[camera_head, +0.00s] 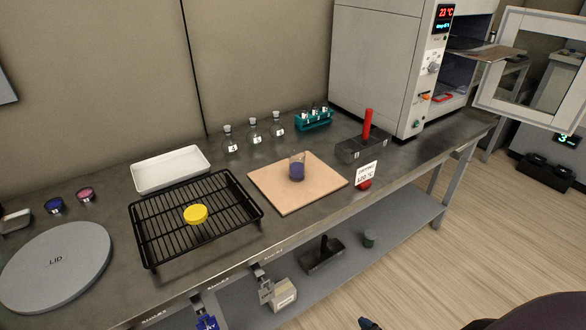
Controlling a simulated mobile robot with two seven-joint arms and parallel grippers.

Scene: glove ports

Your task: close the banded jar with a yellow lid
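A clear glass jar (297,168) with a dark blue-purple lower part stands upright on a tan square board (269,197). No lid shows on it. Whether the dark part is a band or contents is too small to tell. A round yellow lid (196,214) lies flat on a black wire rack (164,236), to the left of the board and apart from the jar. Neither of my grippers can be made out in the head view.
An oven (376,65) with an open door (530,67) stands at the back right.

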